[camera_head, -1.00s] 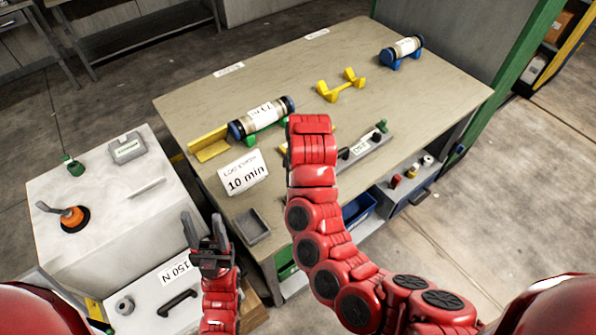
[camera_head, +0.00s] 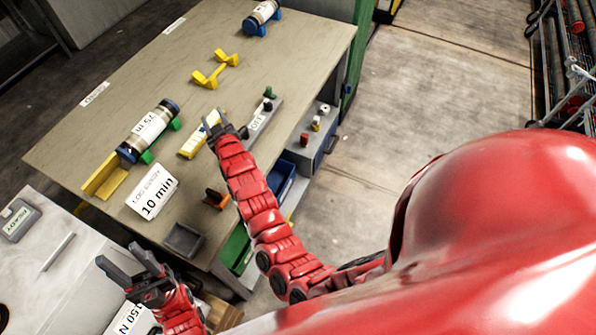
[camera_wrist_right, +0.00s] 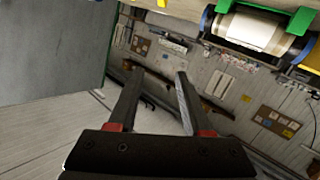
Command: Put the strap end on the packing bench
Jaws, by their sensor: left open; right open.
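The packing bench (camera_head: 120,130) is the beige-topped table in the head view. I cannot pick out a strap end with certainty in either view. My right gripper (camera_head: 212,120) is over the bench, beside a yellow piece with a white face (camera_head: 190,149). In the right wrist view its fingers (camera_wrist_right: 158,75) are apart with nothing visible between them. My left gripper (camera_head: 117,256) is open and empty at the lower left, near the white cabinet and short of the bench's front corner.
The floor (camera_head: 390,130) to the right is clear.

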